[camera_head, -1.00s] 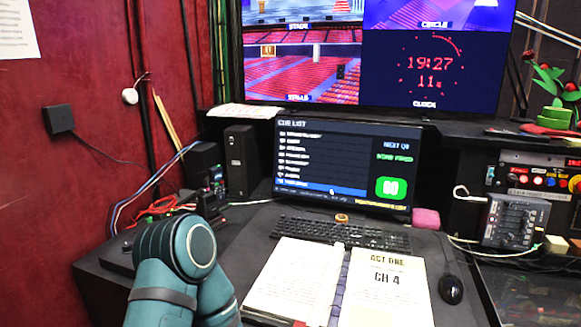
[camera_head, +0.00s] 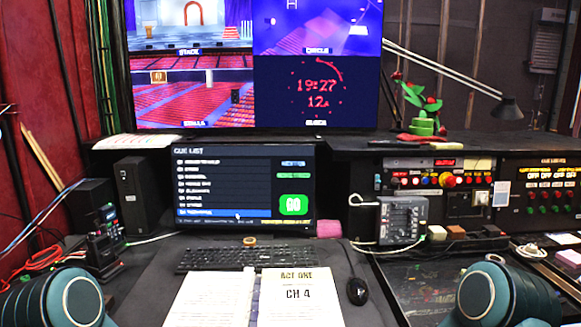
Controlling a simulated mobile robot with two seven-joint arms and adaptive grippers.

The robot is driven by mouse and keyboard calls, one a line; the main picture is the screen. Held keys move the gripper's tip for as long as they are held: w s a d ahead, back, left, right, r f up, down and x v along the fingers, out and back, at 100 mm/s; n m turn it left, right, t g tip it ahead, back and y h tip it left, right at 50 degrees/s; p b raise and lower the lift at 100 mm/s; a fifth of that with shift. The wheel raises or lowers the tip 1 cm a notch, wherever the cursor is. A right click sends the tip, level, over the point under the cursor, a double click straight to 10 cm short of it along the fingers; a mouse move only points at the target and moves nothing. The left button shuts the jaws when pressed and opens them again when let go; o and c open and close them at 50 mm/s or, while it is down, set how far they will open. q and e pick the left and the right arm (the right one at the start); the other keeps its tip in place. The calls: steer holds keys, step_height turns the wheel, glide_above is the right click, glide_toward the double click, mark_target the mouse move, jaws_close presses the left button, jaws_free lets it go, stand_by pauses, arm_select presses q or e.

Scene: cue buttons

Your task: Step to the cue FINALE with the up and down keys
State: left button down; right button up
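The cue list screen (camera_head: 225,205) stands at the back of the desk, left of the picture's middle. It lists several cues in white text on a dark ground. The bottom row is highlighted blue, with a pointer on it. Its words are too small to read, so I cannot tell which row is FINALE. A green GO button shows at the right of the screen. The black keyboard (camera_head: 215,258) lies in front of the screen. I cannot make out the up and down keys. Teal parts of my arms show at the lower left and lower right corners. Neither gripper is in view.
An open script (camera_head: 297,297) lies in front of the keyboard. A black mouse (camera_head: 357,291) lies right of it. A pink block (camera_head: 329,229) sits by the screen. Control panels (camera_head: 440,178) and a small grey mixer (camera_head: 403,220) stand at the right. Cables and black boxes crowd the left.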

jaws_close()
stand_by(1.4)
